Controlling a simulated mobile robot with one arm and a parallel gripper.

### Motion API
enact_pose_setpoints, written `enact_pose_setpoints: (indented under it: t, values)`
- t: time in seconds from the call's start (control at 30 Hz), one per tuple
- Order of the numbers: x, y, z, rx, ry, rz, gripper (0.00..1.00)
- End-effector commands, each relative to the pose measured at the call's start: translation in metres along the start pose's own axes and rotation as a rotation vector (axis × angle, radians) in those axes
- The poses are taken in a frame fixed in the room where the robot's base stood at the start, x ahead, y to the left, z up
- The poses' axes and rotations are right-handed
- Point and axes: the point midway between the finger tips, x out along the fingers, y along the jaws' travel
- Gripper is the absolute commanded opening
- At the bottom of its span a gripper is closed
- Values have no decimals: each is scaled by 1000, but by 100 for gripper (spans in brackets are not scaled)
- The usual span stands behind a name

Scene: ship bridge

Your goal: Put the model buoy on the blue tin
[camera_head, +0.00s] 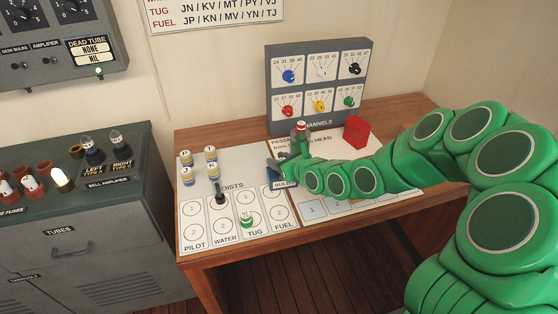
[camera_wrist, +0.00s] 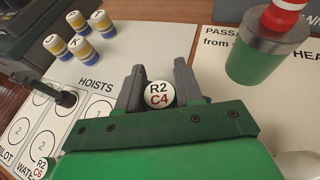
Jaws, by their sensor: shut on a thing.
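My gripper (camera_wrist: 158,92) is shut on a small round piece (camera_wrist: 158,95) with a white top marked R2 C4. It is over the back of the white hoists board. In the head view my gripper (camera_head: 277,170) and arm largely hide the held piece. A red and white piece (camera_wrist: 284,16), possibly the model buoy, stands on a green tin with a grey rim (camera_wrist: 252,62) at the right of the wrist view. The red top (camera_head: 300,127) shows behind my arm in the head view. I cannot make out a blue tin for certain.
Several yellow and blue pieces (camera_wrist: 68,39) stand left of my gripper. A black piece (camera_head: 220,196) and a green and white piece (camera_head: 247,220) stand on the hoists board (camera_head: 192,241). A red block (camera_head: 356,132) and the grey channels panel (camera_head: 318,82) are at the back.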

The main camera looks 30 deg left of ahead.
Motion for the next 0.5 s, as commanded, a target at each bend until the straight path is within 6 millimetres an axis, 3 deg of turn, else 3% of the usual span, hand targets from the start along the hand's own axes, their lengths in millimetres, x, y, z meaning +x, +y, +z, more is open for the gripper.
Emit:
enact_pose_setpoints:
  t: [0.1,0.13,0.3,0.5]
  values:
    - [1,0,-2,0,0,0,7]
    - [1,0,-2,0,0,0,37]
    - [1,0,-2,0,0,0,61]
    - [1,0,-2,0,0,0,61]
